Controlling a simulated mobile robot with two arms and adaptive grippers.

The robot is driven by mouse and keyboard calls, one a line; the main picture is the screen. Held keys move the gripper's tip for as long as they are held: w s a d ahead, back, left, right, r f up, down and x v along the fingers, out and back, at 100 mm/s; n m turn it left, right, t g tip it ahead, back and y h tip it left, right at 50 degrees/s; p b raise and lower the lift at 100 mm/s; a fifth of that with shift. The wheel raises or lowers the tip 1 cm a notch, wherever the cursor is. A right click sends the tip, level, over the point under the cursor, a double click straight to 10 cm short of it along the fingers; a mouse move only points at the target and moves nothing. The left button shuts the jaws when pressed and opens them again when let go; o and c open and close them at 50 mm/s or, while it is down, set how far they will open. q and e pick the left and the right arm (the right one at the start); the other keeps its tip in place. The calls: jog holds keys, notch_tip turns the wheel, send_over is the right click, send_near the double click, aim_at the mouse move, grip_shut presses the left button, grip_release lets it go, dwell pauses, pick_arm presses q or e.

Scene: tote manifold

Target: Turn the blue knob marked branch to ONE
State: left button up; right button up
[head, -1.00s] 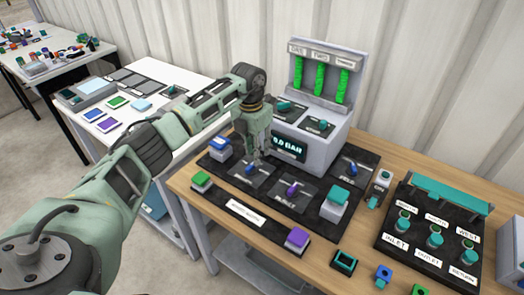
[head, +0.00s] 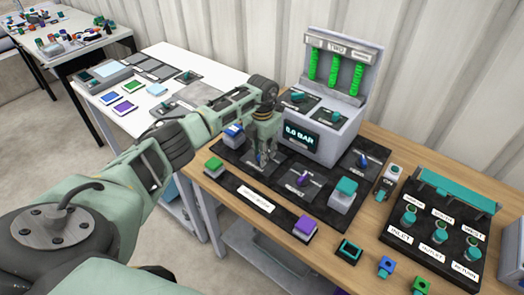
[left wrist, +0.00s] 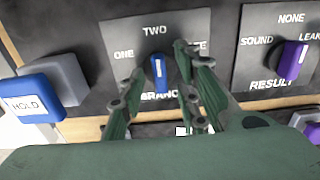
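The blue branch knob (left wrist: 157,68) sits on a grey plate (left wrist: 190,22) lettered ONE, TWO and a partly hidden third word. The pointer of the knob is up toward TWO. My left gripper (left wrist: 160,72) is open, with one finger on each side of the knob; I cannot tell whether either finger touches it. In the head view my left gripper (head: 264,150) is down at the front left of the black panel and largely hides the knob. My right gripper is not in view.
The purple result knob (left wrist: 291,53) is to the right, and a blue HOLD button (left wrist: 38,98) is to the left. A grey console (head: 335,130) with a display stands behind. A green button (head: 214,164) and a purple button (head: 305,228) line the front edge.

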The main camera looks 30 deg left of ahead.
pick_arm(q)
grip_shut()
jog(key=shift+n, duration=0.3)
jog(key=n, duration=0.5)
jog(key=n+p, duration=0.1)
jog(key=n, duration=0.5)
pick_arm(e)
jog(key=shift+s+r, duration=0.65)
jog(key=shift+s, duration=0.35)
pick_arm(q)
jog(key=shift+n+p, duration=0.3)
jog(key=shift+n, duration=0.1)
grip_release()
jog(key=shift+r, duration=0.1)
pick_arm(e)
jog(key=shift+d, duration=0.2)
pick_arm(q)
notch_tip(320, 180, up, 12)
jog(key=shift+f, duration=0.1)
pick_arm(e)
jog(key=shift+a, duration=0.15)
